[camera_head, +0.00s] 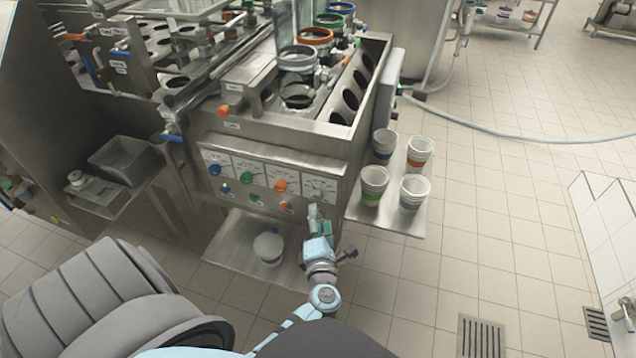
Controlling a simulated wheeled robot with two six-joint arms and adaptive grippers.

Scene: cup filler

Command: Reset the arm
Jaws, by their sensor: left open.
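My left arm reaches up from the bottom of the head view. Its small gripper (318,220) is open at the front of the steel cup filler (290,135), just below the control panel (270,180). I see nothing held in it, though the fingers are small and hard to make out. A white cup-like container (268,247) stands on the low steel shelf (225,243) to the left of the gripper. My right gripper is not in view.
Several stacks of cups (374,182) stand on a side shelf (388,222) to the right of the gripper. A hose (520,138) lies across the tiled floor. A metal bin (122,158) stands at left. The floor at right is mostly clear.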

